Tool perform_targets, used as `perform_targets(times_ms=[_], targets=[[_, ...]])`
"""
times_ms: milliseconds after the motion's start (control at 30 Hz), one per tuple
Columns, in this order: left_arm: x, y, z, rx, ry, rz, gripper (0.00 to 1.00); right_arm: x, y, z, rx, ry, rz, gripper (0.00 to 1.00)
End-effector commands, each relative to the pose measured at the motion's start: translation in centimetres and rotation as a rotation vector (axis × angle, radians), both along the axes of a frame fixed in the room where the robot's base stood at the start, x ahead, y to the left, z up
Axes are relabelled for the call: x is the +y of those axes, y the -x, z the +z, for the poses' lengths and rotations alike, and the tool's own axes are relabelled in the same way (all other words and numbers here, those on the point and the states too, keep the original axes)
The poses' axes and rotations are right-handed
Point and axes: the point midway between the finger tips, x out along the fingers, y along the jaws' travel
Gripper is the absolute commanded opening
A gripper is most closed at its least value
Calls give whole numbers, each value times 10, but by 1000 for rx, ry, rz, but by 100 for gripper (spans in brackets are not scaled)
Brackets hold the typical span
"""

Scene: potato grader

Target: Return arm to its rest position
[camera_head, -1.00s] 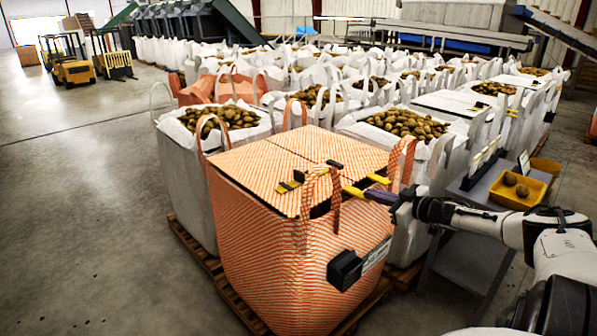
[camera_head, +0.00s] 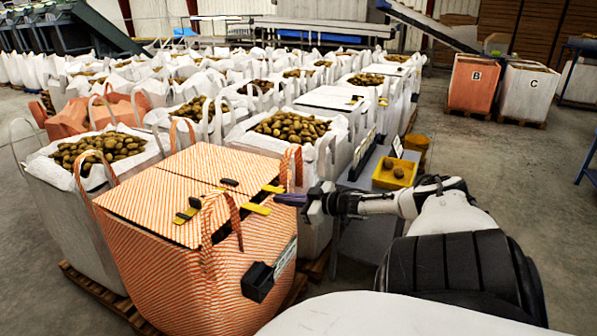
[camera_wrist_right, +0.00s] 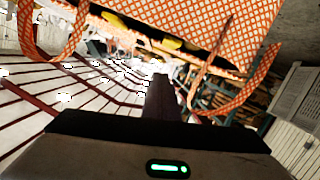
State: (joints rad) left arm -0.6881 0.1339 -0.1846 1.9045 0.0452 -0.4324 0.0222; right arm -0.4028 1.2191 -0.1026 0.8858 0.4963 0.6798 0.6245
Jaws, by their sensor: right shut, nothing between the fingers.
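My right arm comes in from the lower right in the head view. Its gripper (camera_head: 283,199) is shut and empty, with dark purple fingers pointing left at the right edge of the orange-striped bulk bag (camera_head: 170,270). In the right wrist view the closed fingers (camera_wrist_right: 160,102) show as one dark bar, with striped fabric (camera_wrist_right: 215,30) and bag straps beyond. The bag has a striped flat top with several yellow and black pieces, one being a yellow piece (camera_head: 257,208) just left of the fingertips. I cannot tell whether the fingers touch the bag. My left gripper is out of view.
White bags of potatoes (camera_head: 290,127) stand close behind and left of the striped bag. A yellow tray (camera_head: 394,173) with potatoes sits on a grey stand behind my right forearm. Bins marked B (camera_head: 473,85) and C (camera_head: 527,92) stand at the back right. Floor (camera_head: 500,150) between is clear.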

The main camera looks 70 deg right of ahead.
Motion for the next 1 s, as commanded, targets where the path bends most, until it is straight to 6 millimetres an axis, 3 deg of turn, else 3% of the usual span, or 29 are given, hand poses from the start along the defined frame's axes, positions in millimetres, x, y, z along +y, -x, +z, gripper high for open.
perform_targets(times_ms=[33, 133, 300, 767, 867, 1000], targets=[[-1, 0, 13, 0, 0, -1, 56, 1, 11, 6, 6, -2, -1, 0], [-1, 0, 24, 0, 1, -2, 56, 2, 27, 11, 4, -1, -1, 0], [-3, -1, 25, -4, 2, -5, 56, 4, 41, 10, 1, -2, 1, 0], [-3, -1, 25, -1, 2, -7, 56, 4, 49, 13, -2, 0, 0, 0], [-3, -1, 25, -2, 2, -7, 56, 11, 53, 0, 15, -12, -2, 0], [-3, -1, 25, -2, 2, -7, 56, 47, 70, -55, 95, -55, -13, 0]])
